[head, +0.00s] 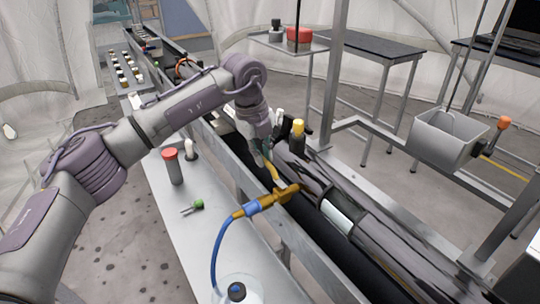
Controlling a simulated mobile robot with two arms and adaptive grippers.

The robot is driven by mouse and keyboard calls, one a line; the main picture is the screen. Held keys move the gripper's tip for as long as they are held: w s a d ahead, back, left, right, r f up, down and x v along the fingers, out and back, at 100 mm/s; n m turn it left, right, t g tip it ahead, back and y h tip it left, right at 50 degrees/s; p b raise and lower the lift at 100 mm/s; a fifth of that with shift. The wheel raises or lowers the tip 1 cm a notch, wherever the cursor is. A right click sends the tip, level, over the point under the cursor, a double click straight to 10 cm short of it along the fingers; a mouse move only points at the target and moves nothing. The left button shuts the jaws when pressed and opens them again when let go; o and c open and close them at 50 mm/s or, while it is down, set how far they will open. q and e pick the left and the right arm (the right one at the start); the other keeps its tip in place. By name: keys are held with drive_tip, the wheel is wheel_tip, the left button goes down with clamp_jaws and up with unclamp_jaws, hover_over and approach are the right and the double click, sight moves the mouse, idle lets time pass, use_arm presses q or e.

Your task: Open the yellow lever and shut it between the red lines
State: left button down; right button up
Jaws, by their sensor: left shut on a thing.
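A yellow lever (273,172) rises from an orange-yellow valve body (266,202) beside the long dark channel, near the middle of the head view. A blue fitting and hose (219,240) join the valve on its left. My left gripper (267,156) reaches down from above and is shut on the yellow lever at its upper end. The fingers hide part of the lever. I cannot make out the red lines at this size. My right gripper is not in view.
A clear bottle (238,291) stands at the bottom. A yellow-topped part (298,128) stands close right of the gripper. A metal bin (449,138) hangs at right.

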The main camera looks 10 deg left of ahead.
use_arm(q)
drive_tip(key=shift+d+r, duration=0.1)
drive_tip(key=c, duration=1.2)
unclamp_jaws()
drive_tip(key=r, duration=0.4)
drive_tip(key=s+a+r, duration=0.1)
drive_tip(key=r, duration=0.6)
drive_tip(key=shift+s+a+r, duration=0.3)
drive_tip(key=shift+a+r, duration=0.05)
drive_tip(key=shift+a, duration=0.05)
